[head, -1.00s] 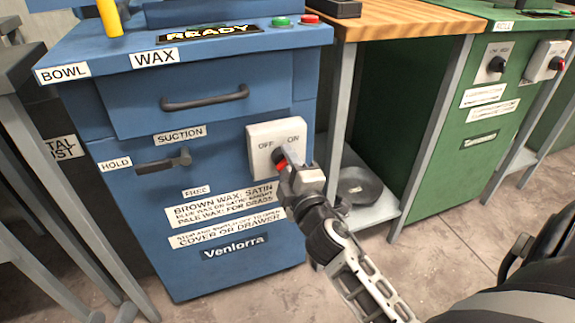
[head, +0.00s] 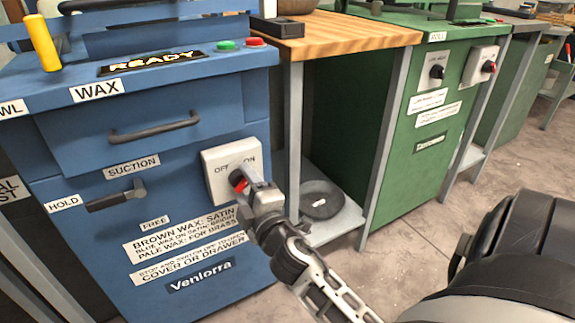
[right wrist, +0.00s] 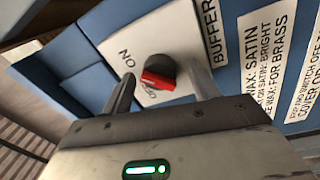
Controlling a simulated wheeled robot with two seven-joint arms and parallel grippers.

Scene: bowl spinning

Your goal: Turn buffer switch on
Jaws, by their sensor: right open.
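The buffer switch is a dark round knob with a red grip on a white plate (head: 215,188) marked OFF and ON, on the front of the blue cabinet. In the right wrist view, the knob (right wrist: 160,72) sits ahead of and between my fingertips, with its red grip beside the OFF lettering. BUFFER is printed on a label (right wrist: 212,32) beside the plate. My right gripper (head: 250,180) is open at the switch and partly hides it in the head view. Whether the fingers touch the knob I cannot tell. My left gripper is not in view.
The blue cabinet has a drawer handle (head: 153,127) and a suction lever (head: 117,196), with a READY display (head: 150,63) on top. A wooden-topped bench (head: 350,32) and a green machine (head: 400,130) with similar switches stand to the right. Open floor lies in front.

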